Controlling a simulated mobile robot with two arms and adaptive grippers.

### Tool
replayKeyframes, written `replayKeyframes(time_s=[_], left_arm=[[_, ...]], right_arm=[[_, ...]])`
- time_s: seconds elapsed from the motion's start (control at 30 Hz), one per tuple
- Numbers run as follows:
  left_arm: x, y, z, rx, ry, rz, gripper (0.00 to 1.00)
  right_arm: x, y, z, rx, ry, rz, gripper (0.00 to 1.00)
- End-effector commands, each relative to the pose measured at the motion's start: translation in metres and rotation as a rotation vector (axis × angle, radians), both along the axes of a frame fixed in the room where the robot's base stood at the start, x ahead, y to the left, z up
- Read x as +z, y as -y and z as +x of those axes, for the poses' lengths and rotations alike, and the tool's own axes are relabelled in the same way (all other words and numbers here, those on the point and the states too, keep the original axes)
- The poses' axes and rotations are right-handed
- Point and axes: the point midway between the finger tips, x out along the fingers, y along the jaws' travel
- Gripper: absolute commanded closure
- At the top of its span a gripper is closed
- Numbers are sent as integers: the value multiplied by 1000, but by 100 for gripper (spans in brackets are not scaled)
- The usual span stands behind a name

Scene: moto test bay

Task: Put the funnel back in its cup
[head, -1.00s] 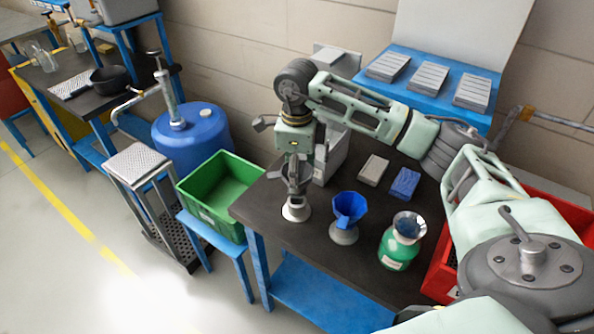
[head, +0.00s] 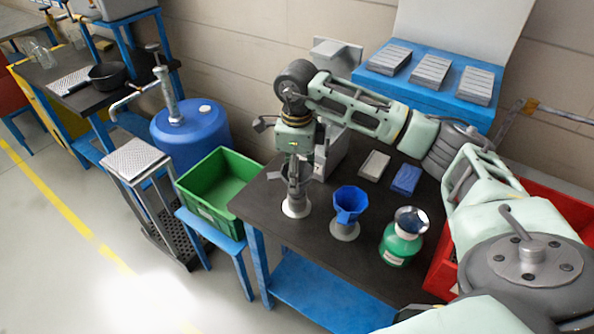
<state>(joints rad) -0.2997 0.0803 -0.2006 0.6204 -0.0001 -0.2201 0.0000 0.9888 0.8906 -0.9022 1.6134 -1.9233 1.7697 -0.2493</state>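A blue funnel (head: 350,202) stands upright in a grey round-based cup (head: 345,231) on the dark table. A green bottle (head: 400,246) to its right has a shiny metal funnel-like top (head: 411,219). Left of the blue funnel stands a second pale round-based cup (head: 296,209). My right gripper (head: 296,192) points down directly over this cup, its fingertips at or just above it. The fingers overlap the grey parts there, so I cannot tell whether they hold anything. My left gripper is not in view.
A grey block (head: 374,164) and a blue block (head: 406,179) lie behind the blue funnel. A green crate (head: 205,211) stands left of the table (head: 330,262), a red bin (head: 436,278) at its right. The table's front-left corner is bare.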

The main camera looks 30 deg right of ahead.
Motion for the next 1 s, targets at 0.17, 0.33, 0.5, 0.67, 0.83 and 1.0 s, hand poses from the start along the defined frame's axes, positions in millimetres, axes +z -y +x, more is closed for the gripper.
replayKeyframes(time_s=[0.17,0.33,0.5,0.67,0.83,1.0], left_arm=[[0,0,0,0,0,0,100],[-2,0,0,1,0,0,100],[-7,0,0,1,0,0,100],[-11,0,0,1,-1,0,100],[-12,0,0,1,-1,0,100],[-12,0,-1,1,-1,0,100]], right_arm=[[0,0,0,0,0,0,66],[-2,0,0,0,0,0,66],[-8,0,0,0,0,0,66],[-12,0,0,0,1,1,66],[-14,0,0,0,1,0,66],[-14,0,0,0,1,1,66]])
